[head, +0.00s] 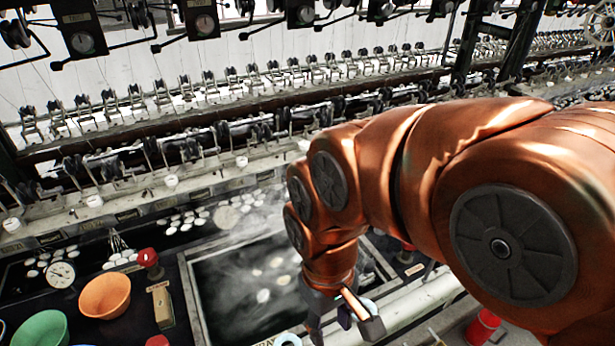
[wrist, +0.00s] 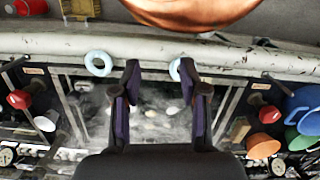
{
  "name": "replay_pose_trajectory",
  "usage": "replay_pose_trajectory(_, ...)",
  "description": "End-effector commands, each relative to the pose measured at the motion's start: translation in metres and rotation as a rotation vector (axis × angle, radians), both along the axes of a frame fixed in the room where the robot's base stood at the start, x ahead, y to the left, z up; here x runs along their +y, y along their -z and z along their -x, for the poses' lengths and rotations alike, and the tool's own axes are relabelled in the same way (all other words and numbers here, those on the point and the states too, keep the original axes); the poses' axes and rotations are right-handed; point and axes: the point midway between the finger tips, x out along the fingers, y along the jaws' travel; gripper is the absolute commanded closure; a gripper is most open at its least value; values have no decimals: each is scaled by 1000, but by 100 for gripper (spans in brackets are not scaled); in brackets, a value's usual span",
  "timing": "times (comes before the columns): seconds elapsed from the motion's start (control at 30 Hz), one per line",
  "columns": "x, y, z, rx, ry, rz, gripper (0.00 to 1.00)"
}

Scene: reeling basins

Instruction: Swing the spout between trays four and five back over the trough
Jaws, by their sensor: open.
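My gripper (wrist: 162,92) is open and empty, with two dark fingers with purple pads spread above the steaming basin (wrist: 150,128). In the head view my arm hides much of it; the gripper (head: 352,318) shows at the basin's near right corner. Pale blue rings lie along the near pipe, one left of the fingers (wrist: 98,63) and one (wrist: 180,68) partly behind the right finger. Red-knobbed fittings stand left (wrist: 18,98) and right (wrist: 268,113) of the basin. I cannot tell which part is the spout, nor read tray numbers.
An orange bowl (head: 105,295), a green bowl (head: 42,328) and a round gauge (head: 60,274) are at the left. A red bucket (head: 483,326) is at lower right. A long row of reeling fittings (head: 230,85) runs behind the basins. Steam blurs the water.

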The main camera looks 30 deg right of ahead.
Motion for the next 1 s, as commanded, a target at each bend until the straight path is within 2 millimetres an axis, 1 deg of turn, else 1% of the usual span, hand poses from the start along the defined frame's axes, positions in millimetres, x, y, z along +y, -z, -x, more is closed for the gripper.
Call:
replay_pose_trajectory(0.17,-7,-18,-54,-50,-247,-42,57)
replay_pose_trajectory(0.2,-10,-23,-70,-69,-319,-52,57)
replay_pose_trajectory(0.27,-16,-29,-93,-92,-426,-67,57)
replay_pose_trajectory(0.3,-20,-33,-108,-110,-493,-75,57)
replay_pose_trajectory(0.37,-29,-38,-132,-136,-591,-83,57)
replay_pose_trajectory(0.4,-35,-40,-146,-151,-654,-86,57)
replay_pose_trajectory(0.47,-47,-45,-169,-181,-745,-90,57)
replay_pose_trajectory(0.5,-56,-45,-183,-194,-803,-90,57)
replay_pose_trajectory(0.57,-71,-49,-205,-220,-886,-87,57)
replay_pose_trajectory(0.6,-82,-49,-218,-233,-941,-82,57)
replay_pose_trajectory(0.67,-101,-49,-238,-253,-1018,-74,57)
replay_pose_trajectory(0.7,-114,-50,-250,-267,-1067,-65,57)
replay_pose_trajectory(0.77,-136,-47,-266,-277,-1137,-53,57)
replay_pose_trajectory(0.8,-152,-46,-276,-286,-1182,-38,57)
replay_pose_trajectory(0.87,-174,-42,-288,-290,-1244,-24,57)
replay_pose_trajectory(0.9,-188,-40,-295,-292,-1279,-14,57)
replay_pose_trajectory(1.0,-221,-34,-306,-290,-1354,14,57)
